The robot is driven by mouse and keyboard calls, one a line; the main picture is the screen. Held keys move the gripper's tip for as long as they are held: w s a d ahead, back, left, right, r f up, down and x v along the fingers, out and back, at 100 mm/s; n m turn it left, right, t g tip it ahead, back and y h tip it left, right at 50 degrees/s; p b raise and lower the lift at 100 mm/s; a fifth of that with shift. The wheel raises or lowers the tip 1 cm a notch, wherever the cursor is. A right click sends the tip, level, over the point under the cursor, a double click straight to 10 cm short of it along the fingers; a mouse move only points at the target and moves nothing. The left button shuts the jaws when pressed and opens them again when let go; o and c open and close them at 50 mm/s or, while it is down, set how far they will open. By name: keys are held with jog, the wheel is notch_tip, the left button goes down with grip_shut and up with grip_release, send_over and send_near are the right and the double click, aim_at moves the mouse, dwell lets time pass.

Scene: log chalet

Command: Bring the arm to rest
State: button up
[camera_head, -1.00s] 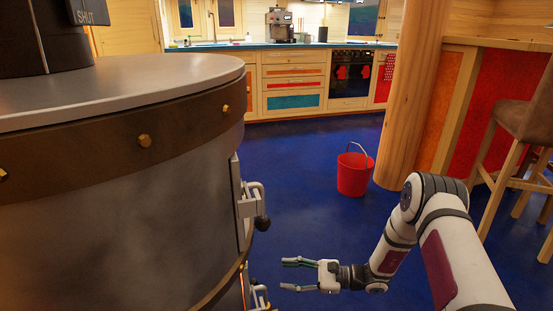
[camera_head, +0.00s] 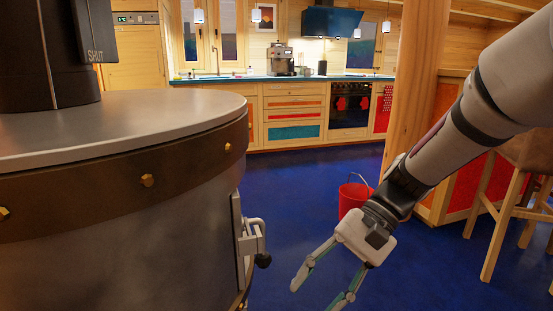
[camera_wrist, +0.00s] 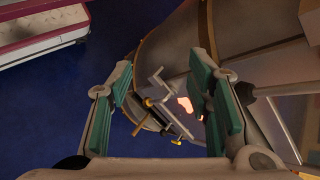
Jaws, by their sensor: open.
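My gripper (camera_head: 321,287) is in the lower middle of the head view, with its fingers spread and pointing down and left. Nothing is between them. My arm comes in from the upper right and bends down to it. In the wrist view, my gripper (camera_wrist: 165,95) shows two green-padded fingers set wide apart. Beyond them is the round metal stove (camera_head: 120,215) with its latch (camera_head: 250,240), which also shows in the wrist view (camera_wrist: 160,95). The gripper is to the right of the stove and apart from it.
A red bucket (camera_head: 350,198) stands on the blue floor (camera_head: 310,165), partly behind my arm. A wooden post (camera_head: 408,90) and a bar stool (camera_head: 500,205) are on the right. Kitchen cabinets (camera_head: 295,115) with an oven (camera_head: 350,105) line the back. The floor between stove and cabinets is clear.

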jog(key=s+d+r+n+t+h, duration=0.2)
jog(key=s+d+t+h, duration=0.3)
jog(key=s, duration=0.6)
jog(key=s+d+r+n+h, duration=0.2)
jog(key=s+d+h, duration=0.2)
jog(key=s+d, duration=0.5)
notch_tip(320, 180, up, 39)
jog(key=s+a+t+p, duration=0.1)
jog(key=t+p, duration=0.3)
jog(key=p, duration=3.3)
jog(key=shift+s+a, duration=0.2)
jog(key=shift+a, duration=0.05)
jog(key=shift+a+f, duration=0.1)
jog(key=shift+a, duration=0.2)
